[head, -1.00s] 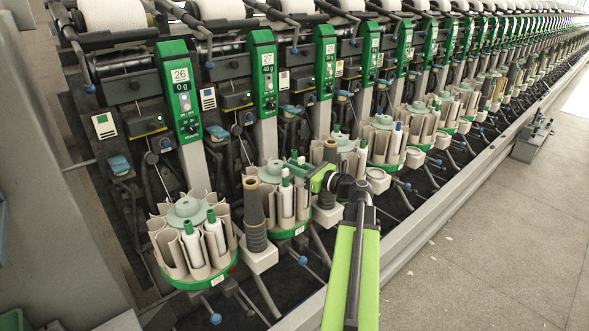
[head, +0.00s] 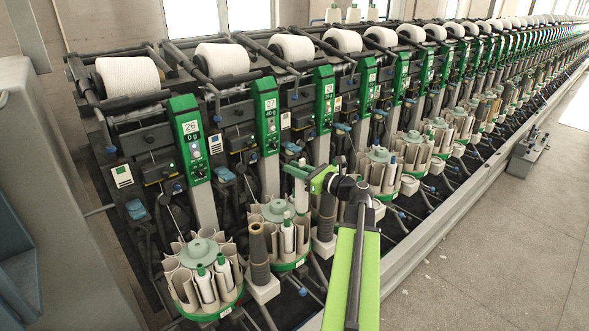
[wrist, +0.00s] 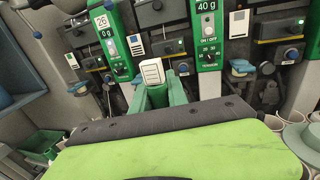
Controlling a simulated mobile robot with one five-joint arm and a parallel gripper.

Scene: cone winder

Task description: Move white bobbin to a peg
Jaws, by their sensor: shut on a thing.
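My gripper (head: 303,174) is shut on a white bobbin (head: 301,196). The bobbin hangs roughly upright below the jaws, over the right side of the second carousel (head: 276,209). In the wrist view my green jaws (wrist: 156,96) show beyond my arm, and most of the held bobbin is hard to make out. Dark ribbed cones stand on pegs beside the carousels: a near one (head: 259,254) and a farther one (head: 327,213). My gripper is above and between these two cones.
The near carousel (head: 203,250) holds white green-tipped bobbins. Green control panels (head: 189,138) and large white yarn packages (head: 127,76) line the machine. A metal rail (head: 425,222) runs along its front, with clear floor (head: 480,235) to the right.

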